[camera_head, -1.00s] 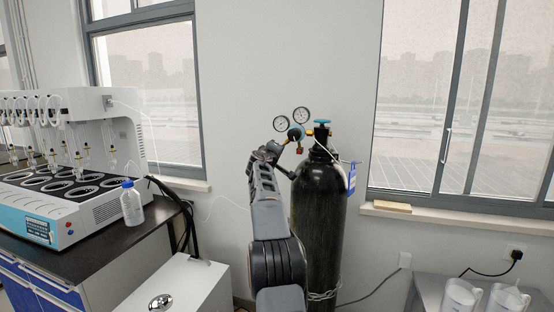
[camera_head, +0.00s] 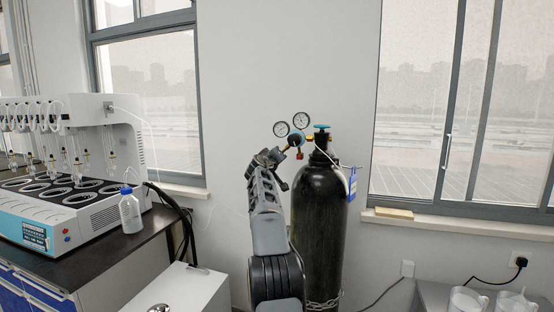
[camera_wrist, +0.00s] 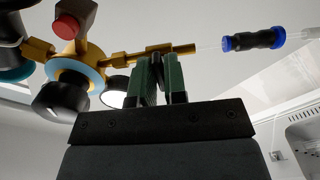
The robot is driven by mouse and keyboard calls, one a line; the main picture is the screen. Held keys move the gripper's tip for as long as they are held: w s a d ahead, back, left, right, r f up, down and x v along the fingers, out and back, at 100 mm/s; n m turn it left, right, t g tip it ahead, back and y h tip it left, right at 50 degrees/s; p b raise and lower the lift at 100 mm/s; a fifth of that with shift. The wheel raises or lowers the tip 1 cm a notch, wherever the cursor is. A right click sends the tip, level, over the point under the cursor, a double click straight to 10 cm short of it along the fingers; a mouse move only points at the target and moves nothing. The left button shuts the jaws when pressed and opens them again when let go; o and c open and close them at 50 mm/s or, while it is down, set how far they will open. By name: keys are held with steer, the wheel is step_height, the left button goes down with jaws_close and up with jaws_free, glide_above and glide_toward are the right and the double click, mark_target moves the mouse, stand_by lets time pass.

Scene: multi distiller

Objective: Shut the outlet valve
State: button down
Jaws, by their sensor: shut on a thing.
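The gas regulator (camera_head: 295,141) sits beside the top of a black cylinder (camera_head: 318,225). In the wrist view the regulator (camera_wrist: 75,72) shows brass, with a red cap, a pale blue ring and a black knob. A brass outlet stem (camera_wrist: 150,52) runs right from it to my fingertips. My gripper (camera_wrist: 161,60) is shut at this stem, its two green-padded fingers close together. The part between the pads, apparently the outlet valve's handle, is mostly hidden by the fingers. In the head view, my wrist hides the outlet from sight.
A thin clear tube leads right from the stem to a blue and black connector (camera_wrist: 253,40). Two gauges (camera_head: 281,129) (camera_head: 301,122) and a blue top valve (camera_head: 322,127) stand close by. A bench with glassware apparatus (camera_head: 70,170) is at left, a white box (camera_head: 185,290) in front.

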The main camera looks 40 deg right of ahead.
steer(key=shift+f, duration=0.15)
steer(key=c, duration=1.2)
jaws_free()
steer(key=shift+o, duration=0.2)
steer(key=shift+a, duration=0.1)
steer(key=b+v, duration=0.9)
steer(key=v, duration=0.4)
steer(key=shift+s+a, duration=0.2)
steer(key=shift+a, duration=0.05)
